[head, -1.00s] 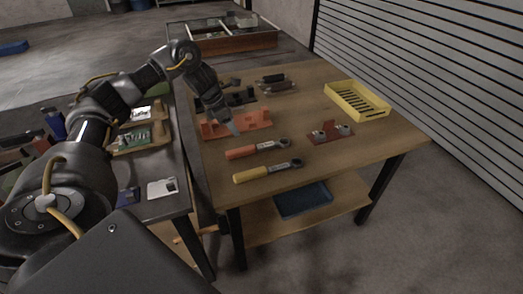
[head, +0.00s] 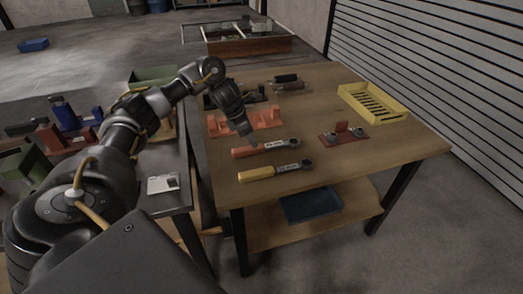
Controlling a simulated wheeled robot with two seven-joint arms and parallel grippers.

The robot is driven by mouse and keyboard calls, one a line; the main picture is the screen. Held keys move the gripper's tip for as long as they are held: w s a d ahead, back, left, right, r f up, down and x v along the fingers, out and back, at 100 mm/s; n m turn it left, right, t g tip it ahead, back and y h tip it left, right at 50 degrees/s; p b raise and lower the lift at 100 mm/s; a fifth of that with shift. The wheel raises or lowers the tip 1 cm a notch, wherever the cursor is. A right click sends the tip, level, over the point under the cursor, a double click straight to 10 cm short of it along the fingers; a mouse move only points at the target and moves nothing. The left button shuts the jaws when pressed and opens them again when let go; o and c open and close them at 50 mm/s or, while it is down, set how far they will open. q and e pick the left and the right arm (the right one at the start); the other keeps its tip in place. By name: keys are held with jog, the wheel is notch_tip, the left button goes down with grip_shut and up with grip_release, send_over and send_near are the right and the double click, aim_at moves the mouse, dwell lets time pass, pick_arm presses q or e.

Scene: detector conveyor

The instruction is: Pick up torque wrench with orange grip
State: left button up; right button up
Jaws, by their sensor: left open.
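The torque wrench with the orange grip (head: 250,151) lies flat on the wooden table (head: 350,170), its metal head (head: 294,143) to the right. A second wrench with a yellow grip (head: 257,174) lies in front of it, roughly parallel. My left gripper (head: 251,141) points down right at the orange-grip wrench, just behind its grip end. It is open and empty; whether its fingertips touch the wrench cannot be told. My right gripper is not in view.
An orange-red holder (head: 217,123) stands just behind my left gripper. A red fixture (head: 340,137) and a yellow tray (head: 373,103) are to the right. Dark tools (head: 288,82) lie at the back. A blue bin (head: 311,203) is on the lower shelf. The table's front right is clear.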

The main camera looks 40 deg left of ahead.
aim_at(267, 147)
pick_arm(q)
jog(key=shift+d+f, duration=0.15)
jog(key=shift+f, duration=0.05)
jog(key=p+x, duration=0.1)
jog(key=x, duration=0.2)
jog(key=shift+w+d+f, duration=0.15)
jog(key=shift+w+f, duration=0.25)
jog(key=shift+f, duration=0.3)
grip_shut()
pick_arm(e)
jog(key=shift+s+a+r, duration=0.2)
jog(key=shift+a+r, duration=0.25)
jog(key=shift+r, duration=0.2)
